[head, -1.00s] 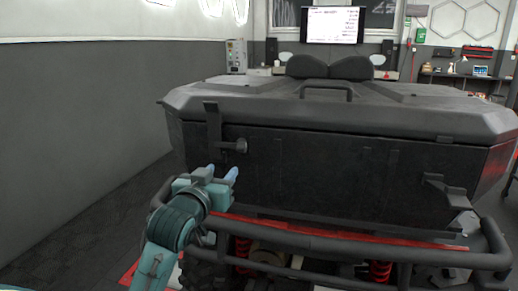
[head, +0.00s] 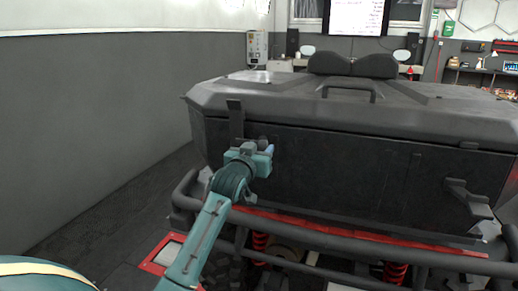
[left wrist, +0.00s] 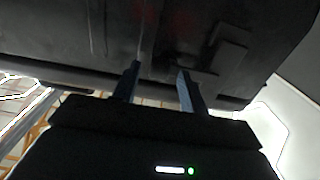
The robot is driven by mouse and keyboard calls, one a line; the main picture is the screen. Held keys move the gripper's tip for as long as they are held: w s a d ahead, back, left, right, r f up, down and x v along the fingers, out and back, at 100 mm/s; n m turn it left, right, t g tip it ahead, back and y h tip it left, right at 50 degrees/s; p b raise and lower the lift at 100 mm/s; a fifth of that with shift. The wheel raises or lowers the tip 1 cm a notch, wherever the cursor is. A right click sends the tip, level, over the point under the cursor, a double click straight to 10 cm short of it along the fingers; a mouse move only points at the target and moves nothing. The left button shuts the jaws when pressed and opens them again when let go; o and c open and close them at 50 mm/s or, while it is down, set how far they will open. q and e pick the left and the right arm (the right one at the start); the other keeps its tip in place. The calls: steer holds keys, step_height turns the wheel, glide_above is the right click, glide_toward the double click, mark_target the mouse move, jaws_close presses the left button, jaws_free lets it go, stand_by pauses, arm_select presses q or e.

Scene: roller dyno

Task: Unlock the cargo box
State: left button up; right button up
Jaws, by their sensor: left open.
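The dark cargo box (head: 340,165) sits on the rear of a vehicle, its lid (head: 400,112) down. A left latch strap (head: 235,118) hangs from the lid edge onto the front face. A right latch (head: 466,190) sticks out from the front face at the right. My left gripper (head: 268,150) is at the left latch, covering its lower part and knob. In the left wrist view the two fingers (left wrist: 157,82) are apart in front of the box face (left wrist: 110,35). Whether they touch the latch is hidden. My right gripper is not in view.
A tubular bumper (head: 350,246) with red trim runs below the box, in front of red springs (head: 395,272). A grey wall (head: 90,125) stands at the left, with free floor (head: 110,215) between. A workbench (head: 480,78) stands at the back right.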

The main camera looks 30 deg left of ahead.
arm_select(q)
jaws_close()
stand_by(0.5)
